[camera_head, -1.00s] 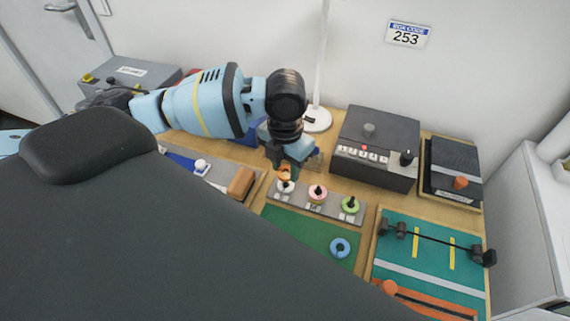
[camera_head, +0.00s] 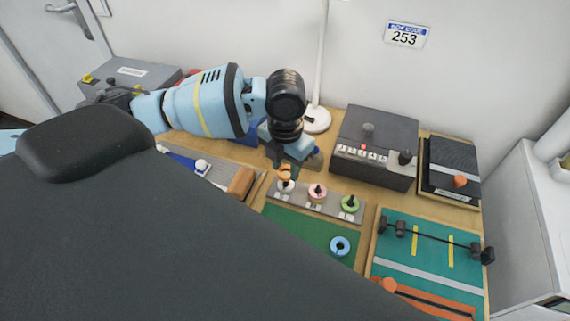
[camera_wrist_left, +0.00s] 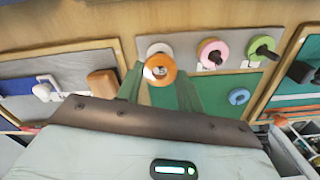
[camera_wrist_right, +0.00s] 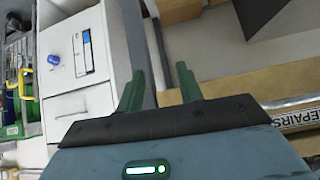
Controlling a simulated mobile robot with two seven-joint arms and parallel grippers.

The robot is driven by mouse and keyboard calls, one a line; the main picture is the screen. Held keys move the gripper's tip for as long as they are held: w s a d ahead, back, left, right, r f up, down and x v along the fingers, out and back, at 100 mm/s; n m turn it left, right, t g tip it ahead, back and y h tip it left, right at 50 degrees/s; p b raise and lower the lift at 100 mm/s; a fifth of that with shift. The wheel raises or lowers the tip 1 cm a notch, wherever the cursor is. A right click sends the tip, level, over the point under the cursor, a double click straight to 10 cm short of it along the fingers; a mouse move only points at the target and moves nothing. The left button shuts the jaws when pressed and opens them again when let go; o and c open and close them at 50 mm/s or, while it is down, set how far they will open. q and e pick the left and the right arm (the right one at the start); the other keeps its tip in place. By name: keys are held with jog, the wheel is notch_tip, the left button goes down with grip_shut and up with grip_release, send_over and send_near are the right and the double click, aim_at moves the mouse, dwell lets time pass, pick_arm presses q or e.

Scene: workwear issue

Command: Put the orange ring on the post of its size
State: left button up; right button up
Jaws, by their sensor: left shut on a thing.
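My left gripper (camera_head: 287,167) is shut on the orange ring (camera_head: 285,175). It holds the ring just above the left post of a grey strip, where a white ring (camera_head: 286,187) sits. In the left wrist view the orange ring (camera_wrist_left: 169,72) lies between the fingertips, and a post tip shows within its hole. I cannot tell whether the post enters the hole. A pink ring (camera_head: 317,191) and a green ring (camera_head: 350,204) sit around the other posts. My right gripper (camera_wrist_right: 160,84) is open and empty, seen only in its own wrist view.
A blue ring (camera_head: 340,246) lies on the green mat (camera_head: 300,232) in front of the posts. A dark control box (camera_head: 378,145) and a lamp base (camera_head: 316,121) stand behind. A teal board with a bar (camera_head: 435,240) is at right.

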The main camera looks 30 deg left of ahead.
pick_arm(q)
jog(key=shift+f, duration=0.3)
dwell(0.7)
jog(key=shift+f, duration=0.45)
dwell(0.3)
jog(key=o, duration=1.4)
jog(key=shift+r, duration=0.1)
